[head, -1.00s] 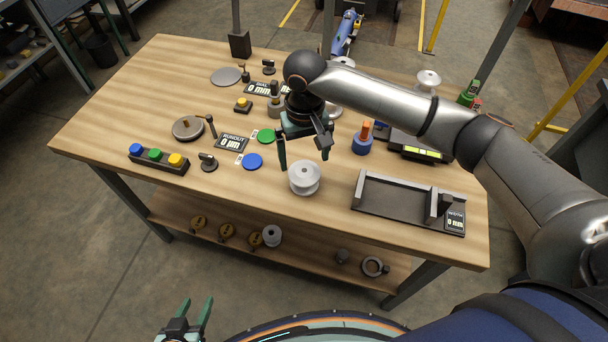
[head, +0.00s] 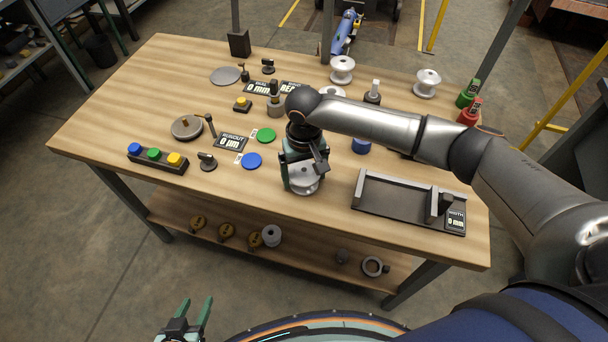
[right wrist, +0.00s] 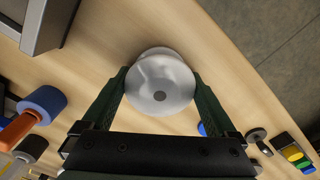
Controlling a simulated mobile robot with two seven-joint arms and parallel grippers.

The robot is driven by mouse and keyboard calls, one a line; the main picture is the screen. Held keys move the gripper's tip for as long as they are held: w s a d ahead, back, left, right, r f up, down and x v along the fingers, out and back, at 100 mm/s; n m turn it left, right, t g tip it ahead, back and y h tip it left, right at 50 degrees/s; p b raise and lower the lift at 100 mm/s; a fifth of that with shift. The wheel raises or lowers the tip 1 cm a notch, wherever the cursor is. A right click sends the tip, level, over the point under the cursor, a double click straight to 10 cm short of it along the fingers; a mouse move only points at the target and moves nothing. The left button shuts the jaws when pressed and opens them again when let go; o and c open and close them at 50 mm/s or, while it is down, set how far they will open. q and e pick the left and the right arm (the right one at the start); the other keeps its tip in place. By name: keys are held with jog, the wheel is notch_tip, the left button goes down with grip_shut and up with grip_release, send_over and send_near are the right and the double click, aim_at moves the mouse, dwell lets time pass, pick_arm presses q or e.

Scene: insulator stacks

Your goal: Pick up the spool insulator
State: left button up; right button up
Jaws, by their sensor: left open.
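A pale grey spool insulator (head: 304,183) stands near the front edge of the wooden table. My right gripper (head: 303,178) is lowered over it, with one finger on either side. In the right wrist view the spool's round top (right wrist: 160,85) with a dark centre hole lies between the two dark green fingers (right wrist: 160,82). The fingers look very close to its rim; I cannot tell whether they press on it. The gripper hides part of the spool in the head view. My left gripper (head: 190,312) is open and empty, low in front of the table.
A dark cradle fixture (head: 400,205) lies right of the spool. Blue (head: 252,161) and green (head: 266,135) discs lie to its left, with a button box (head: 158,158) further left. More white spools (head: 342,69) (head: 427,82) stand at the back. A lower shelf (head: 310,255) holds small parts.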

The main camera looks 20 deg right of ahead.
aim_at(303, 169)
jog(key=shift+r, duration=0.1)
jog(key=c, duration=1.1)
jog(key=shift+o, duration=0.2)
jog(key=shift+r, duration=0.1)
jog(key=shift+r, duration=0.3)
notch_tip(303, 169, up, 2)
jog(key=shift+w+r, duration=0.1)
jog(key=s+a+r, duration=0.3)
jog(key=s+r, duration=0.2)
jog(key=s, duration=0.1)
jog(key=s+a+r+p, duration=0.1)
jog(key=s+a+r, duration=0.1)
jog(key=s+r, duration=0.3)
jog(key=shift+s+a, duration=0.4)
jog(key=shift+s, duration=0.6)
